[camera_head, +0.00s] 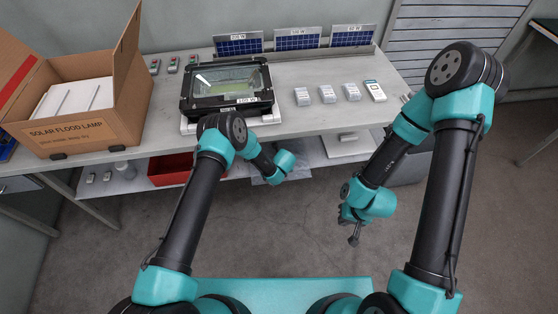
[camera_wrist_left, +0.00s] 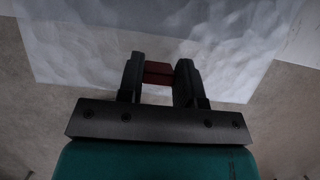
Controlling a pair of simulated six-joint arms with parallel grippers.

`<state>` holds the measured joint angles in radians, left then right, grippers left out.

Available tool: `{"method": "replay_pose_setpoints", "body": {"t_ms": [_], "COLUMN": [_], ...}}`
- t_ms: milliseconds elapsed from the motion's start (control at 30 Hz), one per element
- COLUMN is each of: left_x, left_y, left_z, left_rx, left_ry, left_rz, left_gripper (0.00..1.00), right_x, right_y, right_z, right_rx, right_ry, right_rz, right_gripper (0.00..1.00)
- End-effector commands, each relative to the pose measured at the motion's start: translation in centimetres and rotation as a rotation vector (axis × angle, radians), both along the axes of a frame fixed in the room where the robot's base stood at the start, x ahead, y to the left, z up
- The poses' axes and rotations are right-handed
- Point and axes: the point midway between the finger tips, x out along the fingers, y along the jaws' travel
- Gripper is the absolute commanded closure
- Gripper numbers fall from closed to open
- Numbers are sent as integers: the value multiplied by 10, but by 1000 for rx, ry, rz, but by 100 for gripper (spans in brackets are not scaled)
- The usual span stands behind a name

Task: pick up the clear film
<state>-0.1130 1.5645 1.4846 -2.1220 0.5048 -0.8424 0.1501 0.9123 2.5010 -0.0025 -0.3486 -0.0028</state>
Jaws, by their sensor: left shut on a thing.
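The clear film (camera_wrist_left: 85,50) is a whitish, wrinkled, translucent sheet that spreads across the upper part of the left wrist view. My left gripper (camera_wrist_left: 159,66) is shut on it, with a small red piece showing between the fingers. In the head view the left wrist hangs just in front of the table's front edge, and its fingers are hidden there. A pale part of the film seems to show beside it. My right gripper (camera_head: 353,232) hangs empty over the floor, in front of the table; its finger gap is too small to judge.
A floodlight housing (camera_head: 228,84) stands on a white pad on the table (camera_head: 330,120). An open cardboard box (camera_head: 70,125) is at the left. Several small packs (camera_head: 327,94) lie to the right, with solar panels (camera_head: 298,38) behind. A red bin (camera_head: 170,168) sits on the lower shelf.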

Motion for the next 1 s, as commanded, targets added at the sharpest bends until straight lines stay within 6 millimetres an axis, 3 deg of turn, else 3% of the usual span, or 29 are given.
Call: {"method": "replay_pose_setpoints", "body": {"t_ms": [600,800,1000], "left_x": [-169,-205,-221], "left_y": [-27,-33,-35], "left_z": [0,0,0], "left_rx": [1,0,0], "left_ry": [3,0,-1], "left_rz": [-4,-1,0], "left_gripper": [89,89,89], "right_x": [0,0,0], "right_y": [0,0,0], "right_z": [0,0,0], "right_rx": [0,0,0], "right_ry": [0,0,0], "right_rz": [0,0,0], "right_gripper": [100,100,100]}}
